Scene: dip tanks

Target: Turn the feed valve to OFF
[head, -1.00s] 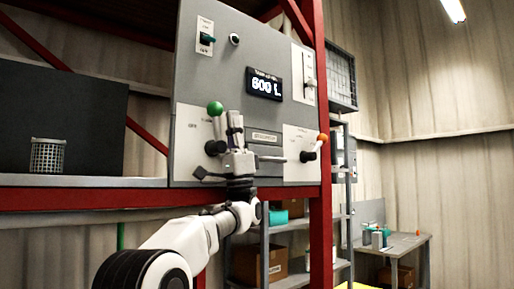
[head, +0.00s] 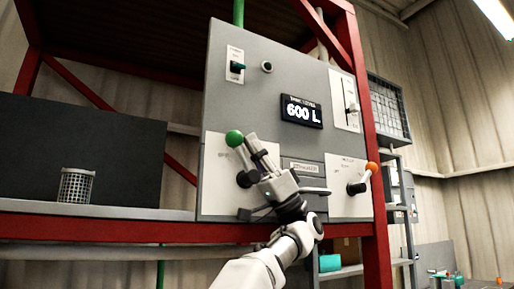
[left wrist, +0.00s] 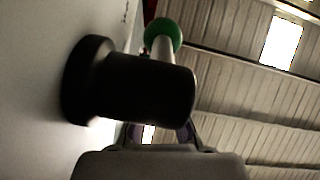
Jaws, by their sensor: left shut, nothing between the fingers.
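The grey panel (head: 290,70) carries two lever valves. The left one has a green knob (head: 234,138) at the upper end of its lever and a black hub (head: 244,180) on a white plate. The right one has an orange knob (head: 372,167), its lever pointing up and right. The plate lettering is too small to tell which is the feed valve. My left gripper (head: 257,146) is shut and empty, just right of the green-knobbed lever. In the left wrist view the black hub (left wrist: 135,88) fills the middle, with the green knob (left wrist: 163,35) beyond; contact is unclear. My right gripper is not in view.
A display (head: 302,111) reads 600 L. A wire basket (head: 76,185) stands on the left shelf.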

